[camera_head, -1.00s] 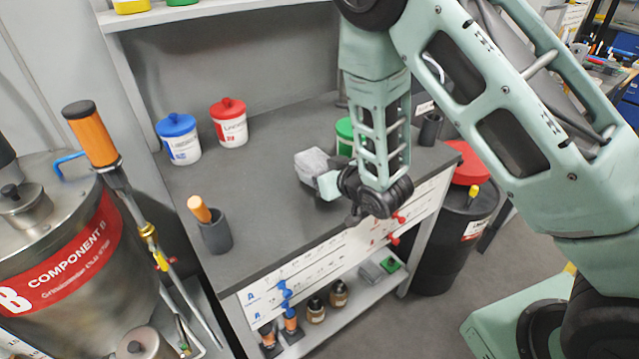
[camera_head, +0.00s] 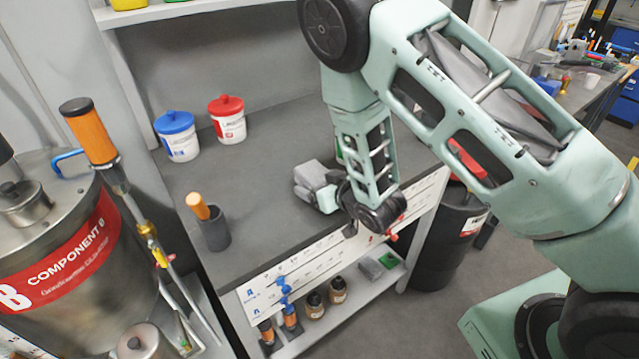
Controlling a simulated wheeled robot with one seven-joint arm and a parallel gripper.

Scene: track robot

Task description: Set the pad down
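A grey, block-like pad (camera_head: 308,175) shows above the right part of the dark grey bench top (camera_head: 262,220). My gripper (camera_head: 326,198) is at the pad's near right side and appears shut on it. My wrist and forearm hide part of the gripper and the pad's right side. The pad is very low over the bench; I cannot tell whether its underside touches the top.
A blue-lidded can (camera_head: 177,137) and a red-lidded can (camera_head: 227,120) stand at the back left. A dark cup with an orange-handled tool (camera_head: 213,232) stands at the front left. A green container is mostly hidden behind my arm. The bench middle is clear.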

